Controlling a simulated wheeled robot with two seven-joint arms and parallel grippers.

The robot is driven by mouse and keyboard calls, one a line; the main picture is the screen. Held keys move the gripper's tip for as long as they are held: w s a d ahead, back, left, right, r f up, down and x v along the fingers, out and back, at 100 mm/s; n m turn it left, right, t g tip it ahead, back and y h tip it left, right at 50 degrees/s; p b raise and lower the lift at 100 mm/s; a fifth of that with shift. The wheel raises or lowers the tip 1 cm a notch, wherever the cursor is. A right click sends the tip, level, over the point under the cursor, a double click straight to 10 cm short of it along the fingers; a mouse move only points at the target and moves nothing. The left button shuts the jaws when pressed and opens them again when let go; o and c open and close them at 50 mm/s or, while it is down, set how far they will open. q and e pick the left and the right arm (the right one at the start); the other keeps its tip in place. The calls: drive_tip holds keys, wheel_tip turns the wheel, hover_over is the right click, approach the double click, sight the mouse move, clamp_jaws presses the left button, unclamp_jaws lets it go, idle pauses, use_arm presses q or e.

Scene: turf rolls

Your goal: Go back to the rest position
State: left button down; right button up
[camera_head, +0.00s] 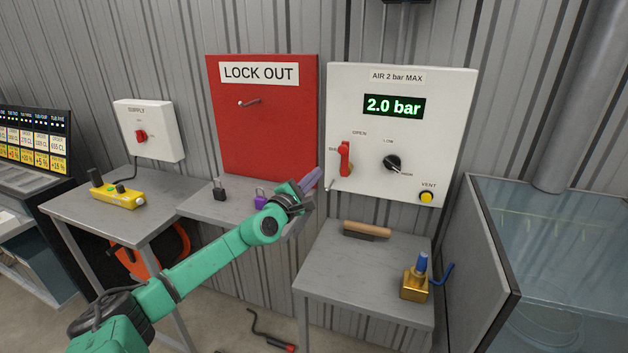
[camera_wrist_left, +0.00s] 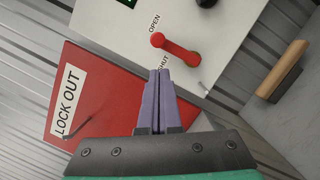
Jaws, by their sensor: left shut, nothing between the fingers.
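My left gripper (camera_head: 311,179) is on the green arm that comes in from the left. Its purple fingers are shut and empty, in front of the gap between the red lock-out board (camera_head: 262,135) and the white air panel (camera_head: 442,130). In the left wrist view the shut fingers (camera_wrist_left: 164,74) point at the panel's lower edge, just below the red valve lever (camera_wrist_left: 176,48). In the head view that lever (camera_head: 345,158) stands upright, to the right of the fingertips. My right gripper is not in view.
A black padlock (camera_head: 219,192) and a purple padlock (camera_head: 260,200) are by the board. A wooden-handled tool (camera_head: 367,229) and a brass part (camera_head: 415,285) lie on the right table (camera_head: 340,280). A yellow control box (camera_head: 120,197) lies on the left table. A glass-walled tank (camera_head: 560,240) stands right.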

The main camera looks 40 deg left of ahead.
use_arm(q)
drive_tip(key=s+d+f+n+g+y, duration=0.3)
drive_tip(key=s+f+n, duration=0.5)
drive_tip(key=n, duration=0.8)
drive_tip(key=s+d+f+n+g+y, duration=0.15)
drive_tip(key=s+f+n+g, duration=0.35)
drive_tip(key=f+n, duration=0.75)
drive_tip(key=s+d+f+n+g+h, duration=0.3)
drive_tip(key=s+d+f+n+g, duration=0.1)
drive_tip(key=s+d+n, duration=0.35)
drive_tip(key=s+d+f+n+g+h, duration=0.4)
drive_tip(key=s+d+f+n, duration=0.1)
drive_tip(key=s+d+n, duration=0.25)
wheel_tip(320, 180, down, 20)
drive_tip(key=s+g, duration=0.1)
drive_tip(key=s, duration=0.1)
drive_tip(key=s+a+f, duration=0.2)
drive_tip(key=s+f, duration=0.6)
drive_tip(key=s+a+f+g, duration=0.1)
drive_tip(key=s+f, duration=0.7)
drive_tip(key=s, duration=0.1)
drive_tip(key=shift+s+a, duration=0.25)
drive_tip(key=shift+a, duration=0.1)
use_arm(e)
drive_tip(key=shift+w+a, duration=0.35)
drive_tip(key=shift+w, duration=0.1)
